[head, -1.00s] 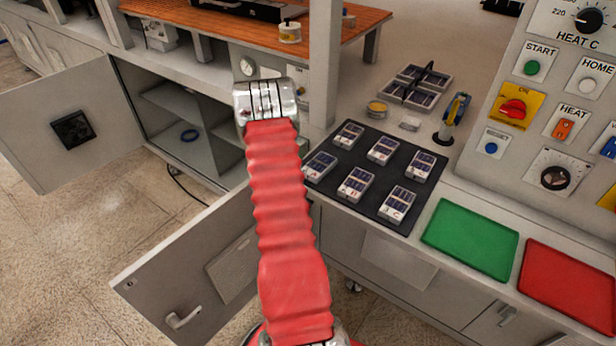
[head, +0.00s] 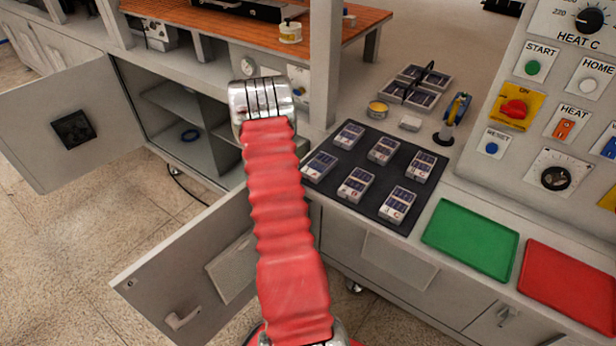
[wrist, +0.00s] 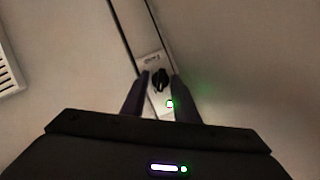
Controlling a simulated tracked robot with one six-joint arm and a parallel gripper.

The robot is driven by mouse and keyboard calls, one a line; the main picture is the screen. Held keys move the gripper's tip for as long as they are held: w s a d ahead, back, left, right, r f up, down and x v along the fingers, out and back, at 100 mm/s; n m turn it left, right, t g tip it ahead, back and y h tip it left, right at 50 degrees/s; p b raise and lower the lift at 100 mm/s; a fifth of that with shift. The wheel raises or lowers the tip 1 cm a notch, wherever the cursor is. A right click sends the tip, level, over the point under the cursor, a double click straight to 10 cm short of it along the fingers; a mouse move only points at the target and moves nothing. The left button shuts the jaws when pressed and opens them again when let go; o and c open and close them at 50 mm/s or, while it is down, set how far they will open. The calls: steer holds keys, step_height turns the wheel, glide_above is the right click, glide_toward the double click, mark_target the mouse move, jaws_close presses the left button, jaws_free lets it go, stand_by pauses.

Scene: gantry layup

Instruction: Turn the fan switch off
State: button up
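The fan switch is a black knob (wrist: 160,79) on a pale plate (wrist: 150,63) with small lettering too blurred to read surely. A green light (wrist: 170,104) glows on the plate below the knob in the wrist view. My gripper (wrist: 160,77) is open, with one dark finger on each side of the knob. I cannot tell whether the fingers touch it. In the head view my red-sleeved arm and silver wrist reach toward the bench, and they hide the gripper and the switch.
An open cabinet door (head: 62,128) stands at left and another (head: 190,270) below my arm. A white post (head: 323,65) rises just right of my wrist. A black mat (head: 340,185) with several modules, a green tray (head: 470,240) and a control panel (head: 545,110) are at right.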

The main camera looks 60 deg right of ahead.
steer(key=v, duration=1.3)
steer(key=shift+a, duration=0.4)
steer(key=shift+s+r, duration=0.1)
